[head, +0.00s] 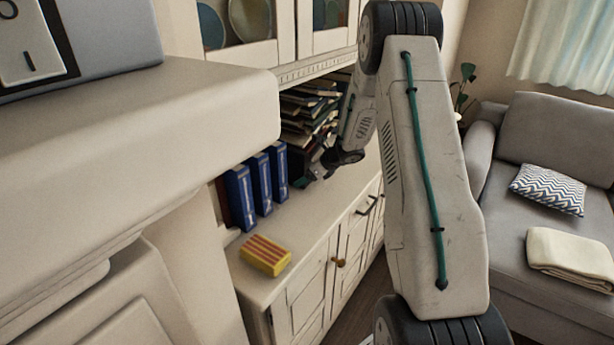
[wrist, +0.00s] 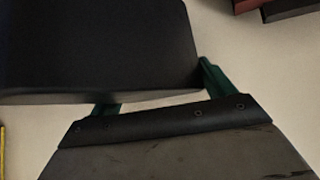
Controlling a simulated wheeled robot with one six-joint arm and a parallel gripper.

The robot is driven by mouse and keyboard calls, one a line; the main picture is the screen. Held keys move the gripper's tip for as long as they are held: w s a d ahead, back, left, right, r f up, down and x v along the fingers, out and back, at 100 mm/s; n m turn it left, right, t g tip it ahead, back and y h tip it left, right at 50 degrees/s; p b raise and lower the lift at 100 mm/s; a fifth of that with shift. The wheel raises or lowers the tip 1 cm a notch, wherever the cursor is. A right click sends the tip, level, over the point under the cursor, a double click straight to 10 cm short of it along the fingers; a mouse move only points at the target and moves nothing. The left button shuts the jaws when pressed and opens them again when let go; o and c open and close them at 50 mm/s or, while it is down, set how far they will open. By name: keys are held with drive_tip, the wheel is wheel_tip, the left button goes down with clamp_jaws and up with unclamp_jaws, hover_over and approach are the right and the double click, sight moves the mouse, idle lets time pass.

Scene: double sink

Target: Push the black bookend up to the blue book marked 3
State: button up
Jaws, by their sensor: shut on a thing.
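The black bookend (wrist: 100,45) fills the upper left of the wrist view as a large dark slab. In the head view it is a dark shape (head: 297,160) just right of the blue books, partly hidden by my gripper. My gripper (head: 318,173) is low over the cabinet top, with its green fingers (wrist: 157,92) shut on the bookend. The blue book marked 3 (head: 279,172) appears to be the farthest of three upright blue books, nearest the bookend; its mark is small. I cannot tell whether bookend and book touch.
Two more blue books, a nearer one (head: 240,198) and a middle one (head: 261,184), stand in the row. A yellow and red striped box (head: 265,255) lies on the cabinet top (head: 310,215) in front. A pile of books (head: 308,108) lies behind my gripper.

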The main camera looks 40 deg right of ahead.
drive_tip(key=shift+s+a, duration=0.3)
drive_tip(key=shift+a, duration=0.6)
drive_tip(key=shift+s+a, duration=0.35)
drive_tip(key=shift+a, duration=0.5)
drive_tip(key=shift+s+a, duration=0.3)
drive_tip(key=shift+a, duration=0.6)
drive_tip(key=o, duration=1.5)
drive_tip(key=v, duration=0.7)
drive_tip(key=shift+s+d+r, duration=0.1)
drive_tip(key=shift+s+r, duration=0.15)
drive_tip(key=shift+s, duration=0.05)
